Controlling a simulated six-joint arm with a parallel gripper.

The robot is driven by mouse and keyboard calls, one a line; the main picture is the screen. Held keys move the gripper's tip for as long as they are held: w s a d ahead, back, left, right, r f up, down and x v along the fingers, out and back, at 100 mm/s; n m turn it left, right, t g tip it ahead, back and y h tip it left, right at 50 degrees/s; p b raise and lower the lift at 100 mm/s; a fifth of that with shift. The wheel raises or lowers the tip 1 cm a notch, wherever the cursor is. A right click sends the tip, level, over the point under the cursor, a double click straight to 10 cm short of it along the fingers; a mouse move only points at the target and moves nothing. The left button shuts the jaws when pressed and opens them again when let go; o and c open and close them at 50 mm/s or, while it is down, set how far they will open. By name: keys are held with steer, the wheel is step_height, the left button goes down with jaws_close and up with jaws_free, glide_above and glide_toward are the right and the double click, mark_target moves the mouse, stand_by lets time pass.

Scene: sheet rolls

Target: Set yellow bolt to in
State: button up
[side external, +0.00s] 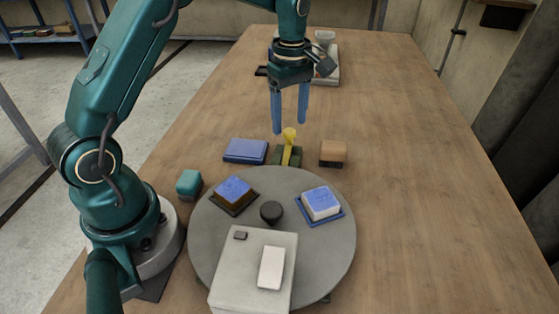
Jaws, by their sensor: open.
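The yellow bolt (288,145) stands on a small dark green base (279,157) on the table, just behind the round grey turntable. It shows a rounded knob on top and a narrow yellow strip running down the front of the base. I cannot tell from this view whether it is in or out. My gripper (289,130) points down with its two blue fingers apart, close above or behind the yellow knob. Nothing is between the fingers that I can make out, and contact with the knob cannot be told.
The grey turntable (285,185) carries a blue-topped brown block (233,190), a blue-and-white block (321,203), a black knob (271,212) and a pale box (226,278). A blue pad (245,151), wooden block (333,153) and teal block (189,184) lie nearby. The right table side is clear.

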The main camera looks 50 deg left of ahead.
steer(key=shift+f, duration=1.1)
jaws_close()
